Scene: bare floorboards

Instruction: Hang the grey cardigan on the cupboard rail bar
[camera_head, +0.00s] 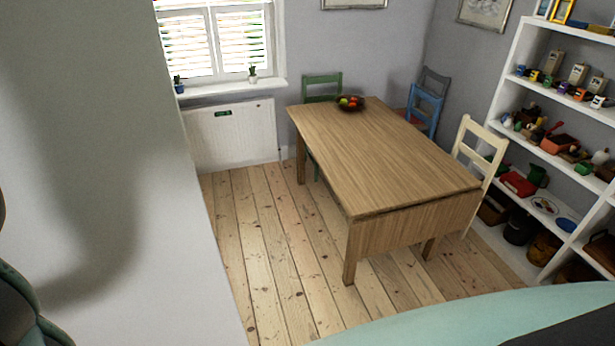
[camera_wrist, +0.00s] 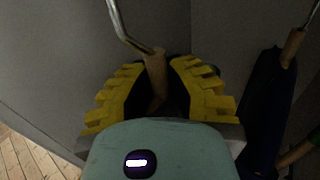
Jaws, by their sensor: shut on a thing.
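In the wrist view my gripper (camera_wrist: 156,78), with yellow ridged fingers, is shut on the wooden neck of a hanger (camera_wrist: 154,62). The hanger's metal hook rises up and left out of the top of the picture. The grey cardigan cannot be made out; anything below the hanger neck is hidden by the fingers and my gripper's body. The rail bar is not visible, and the hook's upper end is out of frame. The head view does not show my gripper; a large pale panel (camera_head: 130,170), possibly the cupboard side, fills its left.
A second hanger (camera_wrist: 291,48) with a dark blue garment (camera_wrist: 268,100) is close on the right in the wrist view. Grey panels surround my gripper. A wooden table (camera_head: 380,150), chairs and a white shelf unit (camera_head: 505,75) stand beyond open floorboards (camera_head: 270,260).

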